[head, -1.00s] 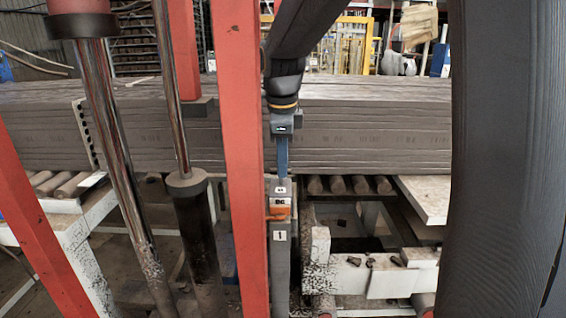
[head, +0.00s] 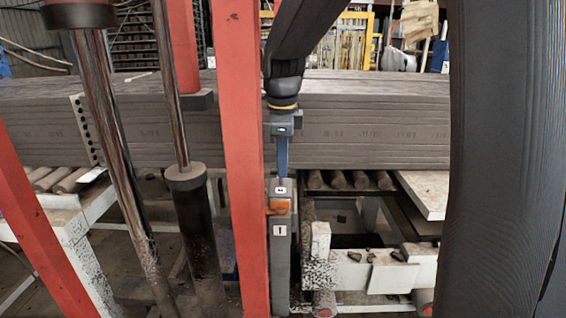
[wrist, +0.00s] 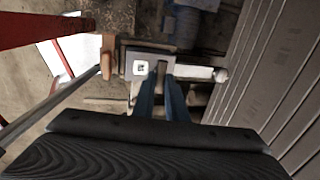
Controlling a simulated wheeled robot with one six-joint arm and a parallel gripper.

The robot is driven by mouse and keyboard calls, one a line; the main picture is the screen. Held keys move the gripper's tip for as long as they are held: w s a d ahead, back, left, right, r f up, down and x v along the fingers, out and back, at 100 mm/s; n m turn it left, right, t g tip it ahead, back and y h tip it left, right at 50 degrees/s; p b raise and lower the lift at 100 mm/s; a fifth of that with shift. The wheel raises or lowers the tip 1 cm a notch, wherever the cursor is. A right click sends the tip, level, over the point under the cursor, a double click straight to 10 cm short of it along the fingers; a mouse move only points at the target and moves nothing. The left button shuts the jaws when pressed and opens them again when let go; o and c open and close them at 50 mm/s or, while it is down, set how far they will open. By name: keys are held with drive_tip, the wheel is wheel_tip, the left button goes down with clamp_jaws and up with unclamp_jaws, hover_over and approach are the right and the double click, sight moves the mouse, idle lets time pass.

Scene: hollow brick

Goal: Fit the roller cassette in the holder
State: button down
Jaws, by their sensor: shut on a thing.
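My gripper (head: 282,174) points down with its blue fingers shut on the top of the roller cassette (head: 280,187), a grey block with a white tag. The cassette stands upright at the top of the narrow grey holder (head: 280,250), which has a white label on its front. Its lower part is hidden, and I cannot tell how deep it sits. An orange part (head: 279,206) shows just under the tag. In the wrist view the cassette's tag (wrist: 141,69) lies left of the fingers (wrist: 165,85), and an orange piece (wrist: 108,56) lies further left.
A red post (head: 241,150) stands close on the left of the holder. A long stack of grey slabs (head: 370,130) lies behind my gripper. A white frame with debris (head: 372,275) is on the right. Two dark cylinders with shiny rods stand at left.

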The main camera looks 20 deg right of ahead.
drive_tip(key=shift+f+b, duration=0.55)
drive_tip(key=shift+f, duration=0.65)
drive_tip(key=c, duration=1.7)
unclamp_jaws()
drive_tip(key=shift+s+a+r+b, duration=0.1)
drive_tip(key=shift+s+r+b, duration=0.15)
drive_tip(key=shift+r, duration=1.05)
drive_tip(key=shift+s+a+r+b, duration=0.15)
drive_tip(key=shift+r+b, duration=0.25)
drive_tip(key=shift+r, duration=0.85)
drive_tip(key=shift+s+d+r+b, duration=0.1)
drive_tip(key=shift+s+r+b, duration=0.2)
drive_tip(key=shift+r, duration=1)
